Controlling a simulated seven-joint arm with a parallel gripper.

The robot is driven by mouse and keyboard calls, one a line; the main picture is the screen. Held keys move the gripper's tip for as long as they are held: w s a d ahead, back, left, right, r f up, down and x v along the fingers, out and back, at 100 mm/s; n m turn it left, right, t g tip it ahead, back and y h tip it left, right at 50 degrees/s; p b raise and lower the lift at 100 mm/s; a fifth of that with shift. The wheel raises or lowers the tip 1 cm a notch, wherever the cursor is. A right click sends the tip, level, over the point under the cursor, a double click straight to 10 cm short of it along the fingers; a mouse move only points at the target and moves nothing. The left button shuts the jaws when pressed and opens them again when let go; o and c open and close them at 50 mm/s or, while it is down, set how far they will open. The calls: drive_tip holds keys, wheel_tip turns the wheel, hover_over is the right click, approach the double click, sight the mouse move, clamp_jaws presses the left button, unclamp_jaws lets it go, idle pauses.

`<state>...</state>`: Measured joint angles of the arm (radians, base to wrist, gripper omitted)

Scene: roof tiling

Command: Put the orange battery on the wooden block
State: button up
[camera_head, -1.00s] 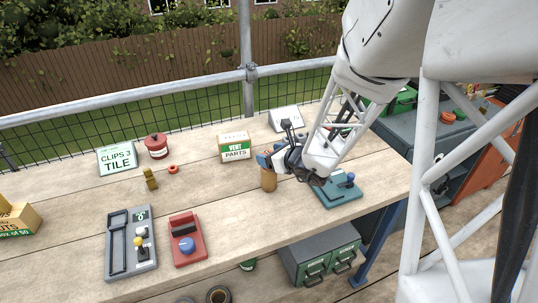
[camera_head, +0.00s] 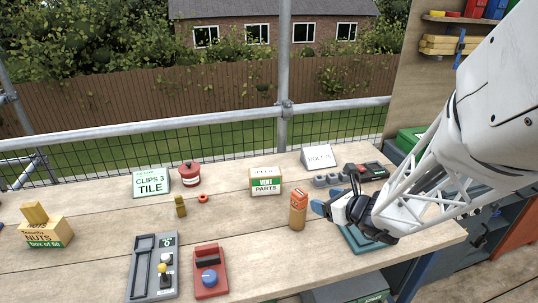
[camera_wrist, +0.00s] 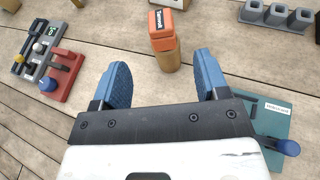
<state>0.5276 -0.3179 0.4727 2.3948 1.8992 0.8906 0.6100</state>
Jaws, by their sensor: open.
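The orange battery (camera_head: 298,198) stands upright on top of the tan wooden block (camera_head: 297,217), right of the middle of the workbench. In the wrist view the orange battery (camera_wrist: 167,28), with a dark label, rests on the wooden block (camera_wrist: 167,56), just beyond my fingertips. My gripper (camera_head: 325,203) is to the right of the battery and block, apart from them. Its two blue fingers are spread wide and empty in the wrist view (camera_wrist: 162,70).
A teal device (camera_head: 360,240) lies under my wrist. Grey cups (camera_head: 331,180) and a black-red device (camera_head: 365,172) sit behind. A vent parts box (camera_head: 265,182) stands at the back, and grey (camera_head: 142,268) and red (camera_head: 210,258) switch panels lie at left front. Bench between panels and block is clear.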

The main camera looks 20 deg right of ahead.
drive_tip(key=shift+s+d+r, duration=0.1)
drive_tip(key=shift+s, duration=0.2)
idle(0.5)
drive_tip(key=s+a+r+n+g+y, duration=0.1)
drive_tip(key=s+a+r+n+g, duration=0.25)
drive_tip(key=a+n, duration=0.35)
drive_tip(key=s+a+r+n+g+y, duration=0.1)
drive_tip(key=s+a+r+n+g, duration=0.1)
drive_tip(key=s+a+n+g, duration=0.35)
drive_tip(key=s+r+n+g+h, duration=0.1)
drive_tip(key=s+r+n+h, duration=0.6)
drive_tip(key=n, duration=1.2)
drive_tip(key=shift+s+a+h, duration=0.15)
drive_tip(key=shift+s+h, duration=0.15)
drive_tip(key=shift+s, duration=0.8)
